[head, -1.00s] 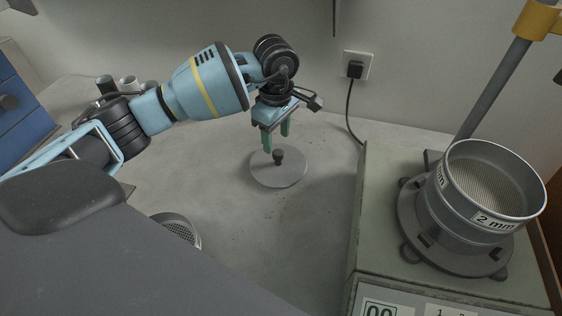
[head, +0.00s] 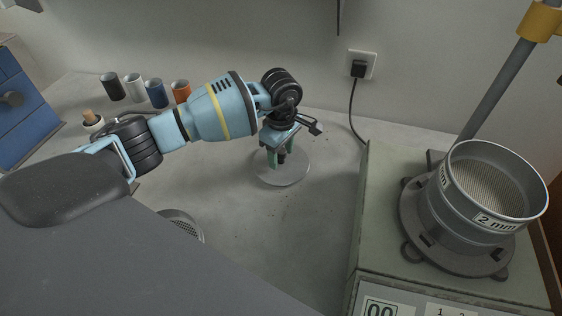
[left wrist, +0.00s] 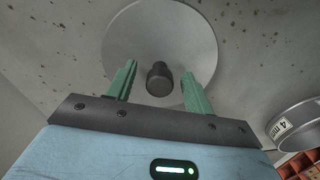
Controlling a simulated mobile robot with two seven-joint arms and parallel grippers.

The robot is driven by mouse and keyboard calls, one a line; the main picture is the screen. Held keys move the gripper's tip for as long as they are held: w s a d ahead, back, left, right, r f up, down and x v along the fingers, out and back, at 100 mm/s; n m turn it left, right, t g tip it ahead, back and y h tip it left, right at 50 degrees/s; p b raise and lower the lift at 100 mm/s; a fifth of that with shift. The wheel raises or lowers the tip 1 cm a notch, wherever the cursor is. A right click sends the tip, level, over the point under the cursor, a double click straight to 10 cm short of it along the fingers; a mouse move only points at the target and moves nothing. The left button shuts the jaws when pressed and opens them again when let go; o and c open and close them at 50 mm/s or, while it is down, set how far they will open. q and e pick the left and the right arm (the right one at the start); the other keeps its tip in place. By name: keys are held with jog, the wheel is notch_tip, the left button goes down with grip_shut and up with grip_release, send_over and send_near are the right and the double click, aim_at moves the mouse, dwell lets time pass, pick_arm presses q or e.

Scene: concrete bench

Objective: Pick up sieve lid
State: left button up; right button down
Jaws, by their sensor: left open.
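The sieve lid (head: 284,175) is a flat, pale grey disc with a dark knob, lying on the bench. In the left wrist view the lid (left wrist: 188,40) shows with its black knob (left wrist: 159,79) upright in the middle. My left gripper (head: 281,159) is open right over the lid, its green fingers on either side of the knob. In the left wrist view the left gripper's fingers (left wrist: 159,88) are apart, with gaps between them and the knob. My right gripper is in neither view.
A sieve marked 2 mm (head: 495,220) sits on the pale green shaker (head: 385,215) at right. Another sieve (head: 182,224) stands at lower left and shows in the wrist view (left wrist: 297,124). Several cups (head: 134,88) stand at the back left, near blue drawers (head: 22,120).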

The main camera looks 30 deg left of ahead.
aim_at(281, 153)
pick_arm(q)
grip_shut()
dwell(0.3)
jog(key=shift+r, duration=0.45)
jog(key=r, duration=0.2)
jog(key=shift+s+d+r, duration=0.1)
jog(key=shift+s+r, duration=0.2)
jog(key=shift+r, duration=0.05)
jog(key=s+d+r, duration=0.1)
jog(key=s+d, duration=0.4)
jog(key=s, duration=0.9)
jog(key=shift+s+d+r, duration=0.2)
